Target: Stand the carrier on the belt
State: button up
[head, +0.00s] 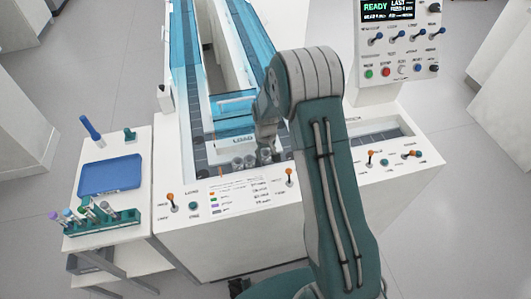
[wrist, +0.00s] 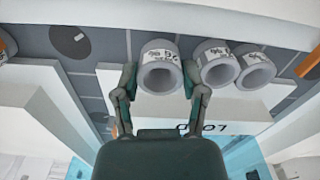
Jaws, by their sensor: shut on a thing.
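My gripper (wrist: 160,84) has its two fingers on either side of a grey, open-topped round carrier (wrist: 160,70) with a white printed label. The held carrier is upright; whether its base touches the belt is hidden. Two similar carriers, a middle one (wrist: 215,66) and an outer one (wrist: 254,71), stand close beside it in the wrist view. In the head view my gripper (head: 265,147) is low over the front belt, with the carriers (head: 243,163) just left of it. The dark segmented belt (head: 199,150) runs along the track, partly hidden by my arm.
A side table at left holds a blue tray (head: 110,177), a green rack (head: 104,221) with several capped tubes, and a standing blue item (head: 91,129). Orange-tipped levers (head: 171,198) line the front panel. A control panel (head: 396,68) reads READY. Blue clear covers (head: 184,60) flank the track.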

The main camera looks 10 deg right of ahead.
jog(key=shift+f, duration=0.6)
dwell(0.3)
jog(key=o, duration=0.9)
jog(key=shift+r, duration=0.1)
notch_tip(320, 180, up, 12)
jog(key=shift+f, duration=0.15)
dwell(0.9)
